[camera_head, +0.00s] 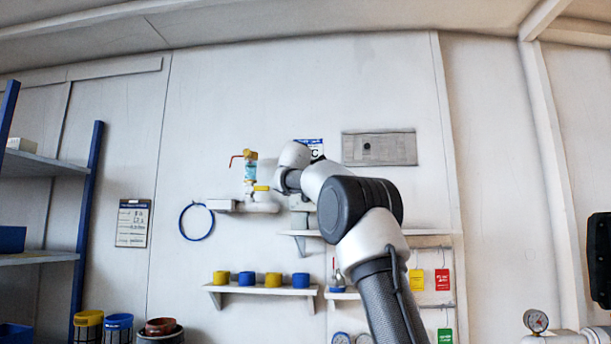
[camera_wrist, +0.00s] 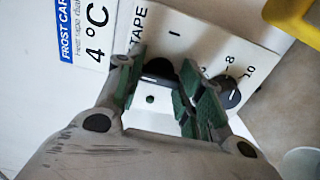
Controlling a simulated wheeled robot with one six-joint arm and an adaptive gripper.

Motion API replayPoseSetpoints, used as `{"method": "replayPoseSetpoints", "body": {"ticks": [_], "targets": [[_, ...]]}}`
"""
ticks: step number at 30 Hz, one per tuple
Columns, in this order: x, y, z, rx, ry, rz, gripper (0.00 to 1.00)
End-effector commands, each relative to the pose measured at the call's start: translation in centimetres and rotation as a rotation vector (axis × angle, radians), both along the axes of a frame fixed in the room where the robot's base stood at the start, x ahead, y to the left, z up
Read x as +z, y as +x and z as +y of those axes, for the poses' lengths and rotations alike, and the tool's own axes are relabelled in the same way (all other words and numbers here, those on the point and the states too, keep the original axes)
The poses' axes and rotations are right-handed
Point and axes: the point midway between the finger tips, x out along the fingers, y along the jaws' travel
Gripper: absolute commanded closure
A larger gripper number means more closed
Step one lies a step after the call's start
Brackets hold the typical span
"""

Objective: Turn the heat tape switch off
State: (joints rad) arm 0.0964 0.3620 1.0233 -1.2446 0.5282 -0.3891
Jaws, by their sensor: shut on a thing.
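The heat tape switch is a black knob (camera_wrist: 158,67) on a white box (camera_wrist: 205,38) marked "TAPE", in the wrist view. An "I" mark stands above the knob, and much of the knob is hidden by my fingers. My gripper (camera_wrist: 160,78) has one green-padded finger on each side of the knob and is shut on it. A small green dot shows between the fingers. In the head view my arm reaches to the wall, and its own wrist hides the switch and the fingers.
A numbered black dial (camera_wrist: 230,96) sits right beside my right finger. A "4°C" frost card (camera_wrist: 85,30) is at upper left. In the head view, a pipe with a yellow-topped valve (camera_head: 250,170) is just left of my wrist. A shelf (camera_head: 265,290) with several caps is below.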

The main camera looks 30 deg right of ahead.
Motion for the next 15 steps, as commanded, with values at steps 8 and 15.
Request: {"method": "replayPoseSetpoints", "body": {"ticks": [8, 15], "targets": [[-0.13, 0.07, 0.03, 0.0, 0.0, 0.002, 0.41], [-0.05, -0.03, 0.06, 0.0, 0.001, 0.001, 0.41]]}}
